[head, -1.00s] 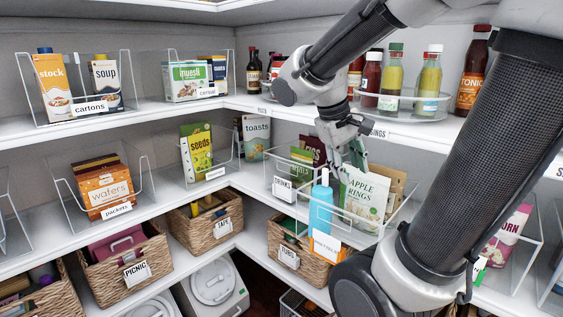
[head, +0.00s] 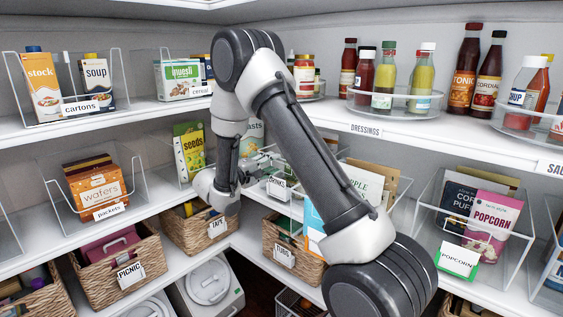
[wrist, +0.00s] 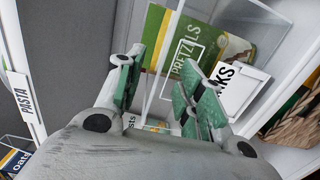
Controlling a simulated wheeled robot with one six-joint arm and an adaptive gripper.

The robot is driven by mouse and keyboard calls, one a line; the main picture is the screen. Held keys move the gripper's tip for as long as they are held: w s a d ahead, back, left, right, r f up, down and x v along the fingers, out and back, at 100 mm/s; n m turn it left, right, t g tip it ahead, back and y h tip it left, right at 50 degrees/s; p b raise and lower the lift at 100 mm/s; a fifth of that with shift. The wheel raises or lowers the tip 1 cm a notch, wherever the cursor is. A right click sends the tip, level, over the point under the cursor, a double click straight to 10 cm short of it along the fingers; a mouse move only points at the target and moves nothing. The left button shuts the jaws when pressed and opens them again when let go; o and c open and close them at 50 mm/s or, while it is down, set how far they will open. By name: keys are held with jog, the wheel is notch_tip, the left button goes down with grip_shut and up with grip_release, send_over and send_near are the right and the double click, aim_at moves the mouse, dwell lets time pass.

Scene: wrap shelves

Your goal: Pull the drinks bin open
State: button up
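The drinks bin (head: 281,192) is a clear wire-edged bin on the middle shelf, its white label partly hidden behind my arm in the head view. In the wrist view its label (wrist: 240,92) shows only "NKS", and a green pretzels packet (wrist: 180,50) sits behind the clear wall. My gripper (head: 262,163) is at the bin's front left. In the wrist view my gripper (wrist: 160,75) has its two green-padded fingers spread apart, with the bin's clear edge showing between or just beyond them. I cannot tell whether they touch it.
The popcorn bin (head: 458,262) stands to the right on the same shelf. The seeds packet (head: 190,150) stands to the left. Wicker baskets such as Tubs (head: 284,257) sit below. The dressings shelf edge (head: 390,135) runs above. A pasta label (wrist: 24,95) shows in the wrist view.

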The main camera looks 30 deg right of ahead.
jog(key=shift+t, duration=0.5)
jog(key=w+d, duration=0.1)
jog(key=d, duration=0.1)
jog(key=w+d+f, duration=0.1)
jog(key=d, duration=0.1)
jog(key=w+d, duration=0.1)
jog(key=d, duration=0.1)
jog(key=shift+w+d+f, duration=0.15)
jog(key=shift+w, duration=0.15)
grip_shut()
